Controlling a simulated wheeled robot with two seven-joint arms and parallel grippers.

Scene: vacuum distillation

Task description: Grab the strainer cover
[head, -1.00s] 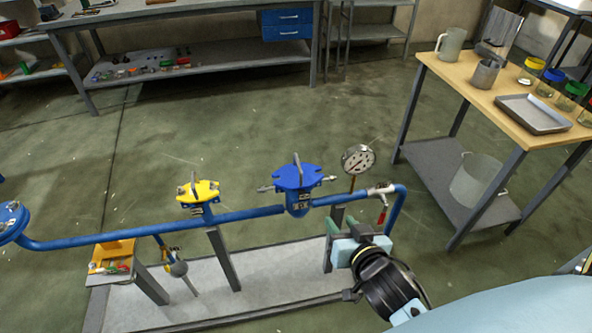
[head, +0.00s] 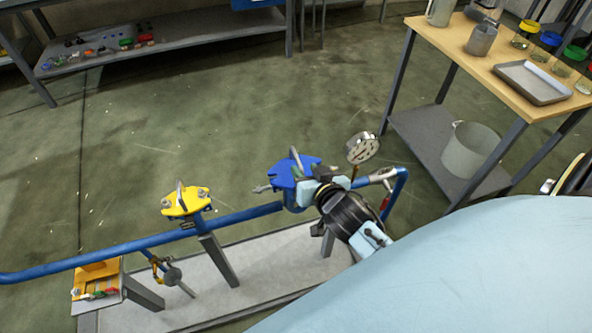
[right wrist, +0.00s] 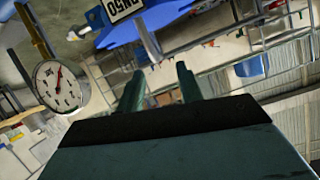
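A blue strainer cover (head: 288,173) with an upright grey handle (head: 296,158) sits on the blue pipe (head: 130,247). A yellow cover (head: 186,203) with a similar handle sits further left on that pipe. My right gripper (head: 312,176) is at the right side of the blue cover and hides part of it. In the right wrist view my right gripper (right wrist: 160,85) has its two fingers apart with nothing between them. The blue cover (right wrist: 130,25) and its handle (right wrist: 149,42) show beyond the fingertips. Whether they touch cannot be told. My left gripper is not in view.
A pressure gauge (head: 362,148) stands just right of the gripper; it also shows in the right wrist view (right wrist: 60,86). A valve with a red handle (head: 386,201) is close by. A wooden-topped table (head: 470,62) stands at the right. The floor behind the pipe is clear.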

